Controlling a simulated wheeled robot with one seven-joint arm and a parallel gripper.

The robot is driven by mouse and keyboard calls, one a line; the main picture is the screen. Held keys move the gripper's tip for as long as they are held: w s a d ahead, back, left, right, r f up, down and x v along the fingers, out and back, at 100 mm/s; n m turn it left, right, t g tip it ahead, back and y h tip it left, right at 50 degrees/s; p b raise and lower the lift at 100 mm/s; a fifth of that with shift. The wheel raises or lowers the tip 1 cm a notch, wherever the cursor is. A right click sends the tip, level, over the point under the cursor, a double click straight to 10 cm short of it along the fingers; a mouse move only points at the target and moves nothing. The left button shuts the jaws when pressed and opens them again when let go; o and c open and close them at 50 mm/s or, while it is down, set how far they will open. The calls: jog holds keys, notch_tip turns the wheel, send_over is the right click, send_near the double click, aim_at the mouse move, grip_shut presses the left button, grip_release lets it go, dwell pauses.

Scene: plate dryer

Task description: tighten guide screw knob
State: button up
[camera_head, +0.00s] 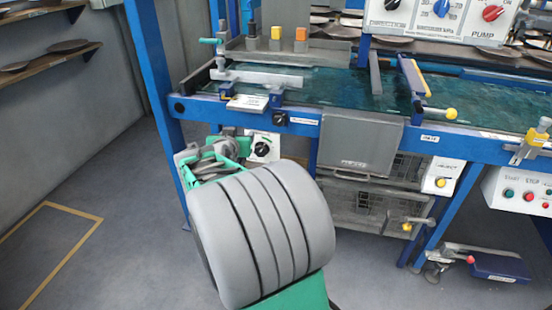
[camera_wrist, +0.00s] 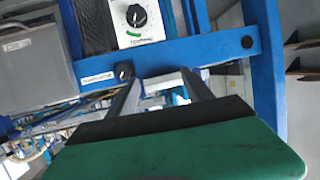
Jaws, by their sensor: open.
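A small black knob (camera_head: 280,119) sits on the front blue beam, beside a white label plate (camera_head: 304,121). The same knob shows in the wrist view (camera_wrist: 124,71), left of my fingertips and apart from them. The label is too small to read, so I cannot tell for sure that this is the guide screw knob. My gripper (camera_wrist: 160,80) is open and empty, its two fingers pointing toward the blue beam. In the head view my gripper (camera_head: 207,160) is below and left of the knob, partly hidden by my own arm.
A white box with a black dial (camera_head: 262,148) is below the beam; it also shows in the wrist view (camera_wrist: 136,15). A grey panel (camera_head: 360,140) hangs right of the knob. A blue leg (camera_head: 170,140) stands left of my gripper. The floor at left is clear.

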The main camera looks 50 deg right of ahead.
aim_at(278, 123)
jog(key=d+f+h+b, duration=0.1)
jog(key=d+b, duration=0.1)
jog(key=d, duration=0.4)
jog(key=d+f+m+h+b, duration=0.1)
jog(key=d+f+h+b, duration=0.1)
jog(key=d, duration=0.3)
jog(key=d+f+m+h+b, duration=0.1)
jog(key=d+h+b, duration=0.1)
jog(key=d, duration=0.4)
jog(key=shift+s+d+f+g, duration=0.25)
jog(key=shift+s+d+g, duration=0.05)
jog(key=shift+s+g, duration=0.1)
jog(key=shift+w, duration=0.1)
grip_shut()
